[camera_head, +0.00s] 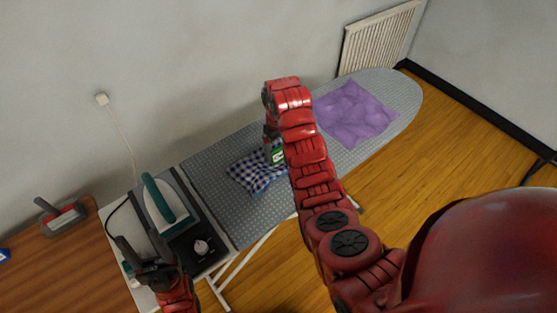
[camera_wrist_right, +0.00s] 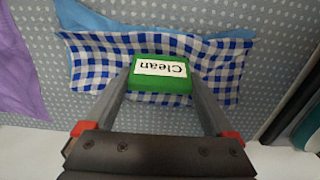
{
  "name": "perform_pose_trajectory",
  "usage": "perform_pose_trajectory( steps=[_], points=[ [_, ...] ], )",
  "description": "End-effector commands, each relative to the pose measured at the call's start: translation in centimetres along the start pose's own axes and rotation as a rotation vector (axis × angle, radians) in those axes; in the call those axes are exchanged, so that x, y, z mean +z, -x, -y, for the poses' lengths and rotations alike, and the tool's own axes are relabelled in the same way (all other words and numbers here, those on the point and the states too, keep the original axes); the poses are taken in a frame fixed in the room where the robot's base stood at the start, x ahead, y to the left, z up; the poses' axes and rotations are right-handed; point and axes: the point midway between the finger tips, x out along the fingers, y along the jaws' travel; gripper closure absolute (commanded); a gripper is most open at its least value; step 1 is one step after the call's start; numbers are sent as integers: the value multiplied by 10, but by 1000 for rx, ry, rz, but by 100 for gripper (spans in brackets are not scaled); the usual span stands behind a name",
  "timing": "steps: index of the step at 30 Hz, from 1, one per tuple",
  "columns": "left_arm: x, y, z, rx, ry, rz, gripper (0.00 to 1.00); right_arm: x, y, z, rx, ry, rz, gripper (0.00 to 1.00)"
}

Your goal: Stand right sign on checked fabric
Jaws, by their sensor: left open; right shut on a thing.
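A green sign with a white "Clean" label (camera_wrist_right: 161,70) is between the fingertips of my right gripper (camera_wrist_right: 160,88), which is shut on it. The sign is over the blue and white checked fabric (camera_wrist_right: 98,68); I cannot tell whether it touches the cloth. In the head view the sign (camera_head: 277,156) shows beside my right arm, above the checked fabric (camera_head: 248,172), which is partly hidden by that arm. My left gripper (camera_head: 143,258) is open and empty at the lower left, near the iron.
The grey dotted ironing board (camera_head: 222,200) also bears a purple cloth (camera_head: 356,112) to the right. A teal and white iron (camera_head: 163,205) stands at the board's left end. A wooden table (camera_head: 60,262) is at the left. A light blue cloth (camera_wrist_right: 85,18) lies under the checked fabric.

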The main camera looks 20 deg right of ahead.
Motion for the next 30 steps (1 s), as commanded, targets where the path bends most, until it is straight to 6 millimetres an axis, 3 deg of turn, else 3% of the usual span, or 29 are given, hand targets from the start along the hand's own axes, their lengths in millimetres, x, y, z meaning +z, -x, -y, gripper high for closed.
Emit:
perform_pose_trajectory(
  steps=[9, 25, 26, 27, 30],
  points=[
    [-4, -22, 1, 0, 0, 0, 45, 2, -28, 0, -2, 0, 7, 64],
    [-2, -11, 1, 0, 0, 0, 45, 1, -44, -1, 0, -2, 2, 64],
    [-2, -10, 0, 0, 0, 0, 45, 1, -45, -1, 0, -2, 3, 73],
    [-2, -12, 1, 0, 0, 0, 45, 1, -43, -1, 0, -2, 3, 4],
    [-2, -12, 1, 0, 0, 0, 45, 1, -42, -1, 0, -1, 2, 0]
  ],
)
